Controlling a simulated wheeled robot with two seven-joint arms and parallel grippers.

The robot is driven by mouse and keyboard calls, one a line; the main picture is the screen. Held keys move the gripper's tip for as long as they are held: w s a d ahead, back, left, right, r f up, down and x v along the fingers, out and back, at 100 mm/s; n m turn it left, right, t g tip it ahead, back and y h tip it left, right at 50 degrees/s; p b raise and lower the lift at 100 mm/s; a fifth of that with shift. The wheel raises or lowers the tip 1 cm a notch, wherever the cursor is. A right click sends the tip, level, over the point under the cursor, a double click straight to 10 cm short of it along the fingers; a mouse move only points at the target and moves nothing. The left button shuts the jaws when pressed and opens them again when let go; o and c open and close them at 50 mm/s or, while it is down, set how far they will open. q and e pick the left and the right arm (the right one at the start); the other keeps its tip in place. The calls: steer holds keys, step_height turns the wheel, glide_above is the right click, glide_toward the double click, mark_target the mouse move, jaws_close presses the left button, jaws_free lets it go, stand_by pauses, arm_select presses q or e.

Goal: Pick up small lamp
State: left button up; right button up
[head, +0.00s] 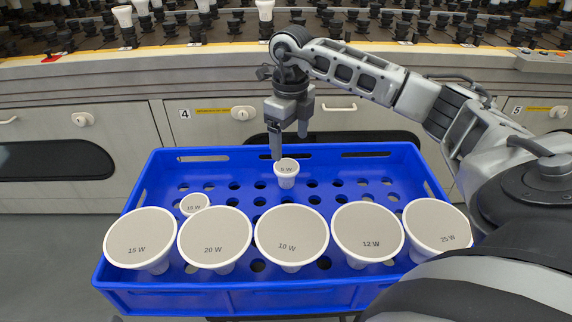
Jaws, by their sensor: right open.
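A small white lamp (286,179) marked "6 W" stands upright in the blue crate (230,297), near its back wall. A second small lamp (194,206) stands at the crate's left, partly hidden by the big lamps; its label is hard to read. My right gripper (290,145) points down just above the 6 W lamp, its jaws open. One finger reaches close to the lamp's left top edge; I cannot tell if it touches. My left gripper is not in view.
Large lamps stand in a front row: 15 W (139,236), 20 W (214,239), 10 W (291,236), 12 W (368,231) and 25 W (437,226). Behind the crate is a rack (150,70) with many dark sockets and a few white lamps. The crate's back right is free.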

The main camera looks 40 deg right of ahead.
mark_target(286, 165)
step_height(286, 165, down, 3)
steer(key=shift+f+b, duration=0.15)
steer(key=shift+b, duration=0.2)
steer(key=shift+a+f+b, duration=0.15)
steer(key=shift+f+b, duration=0.15)
steer(key=shift+f, duration=0.15)
steer(key=f, duration=0.1)
steer(key=f+b, duration=0.2)
steer(key=shift+w+a+f, duration=0.2)
steer(key=shift+a+f, duration=0.05)
steer(key=shift+f, duration=0.45)
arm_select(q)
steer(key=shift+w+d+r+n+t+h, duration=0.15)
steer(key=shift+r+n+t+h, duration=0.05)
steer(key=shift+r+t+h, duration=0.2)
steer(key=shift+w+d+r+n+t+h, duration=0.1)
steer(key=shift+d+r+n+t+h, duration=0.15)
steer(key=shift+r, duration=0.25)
arm_select(e)
steer(key=shift+r, duration=0.1)
steer(key=c, duration=1.1)
